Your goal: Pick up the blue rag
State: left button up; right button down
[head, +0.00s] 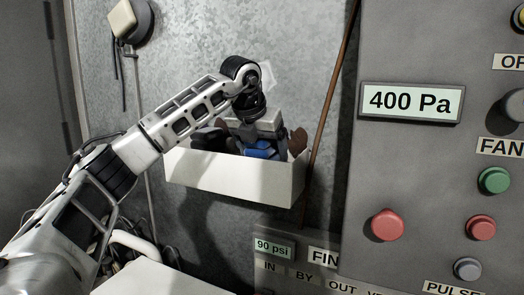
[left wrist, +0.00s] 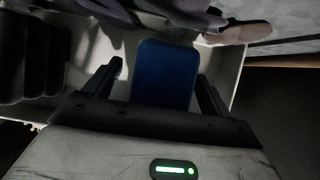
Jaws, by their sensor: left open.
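The blue rag (head: 261,153) is a small blue piece inside the white wall bin, mostly hidden behind my left gripper in the head view. In the left wrist view the blue rag (left wrist: 166,72) is a flat blue rectangle with rounded corners. My left gripper (head: 262,141) points down into the white bin (head: 235,178). Its two dark fingers (left wrist: 160,74) are apart, one on each side of the rag, with visible gaps. I cannot tell how deep the fingertips are beside it. My right gripper is in neither view.
Dark rolled items (left wrist: 22,65) lie at the bin's left, and a brown-ended item (head: 299,140) stands at its right. A brown rod (head: 328,105) runs close to the bin's right end. A control panel with buttons (head: 388,225) stands at the right.

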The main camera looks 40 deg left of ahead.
pick_arm(q)
jog(key=shift+c, duration=0.3)
jog(key=c, duration=1)
jog(key=shift+r, duration=0.1)
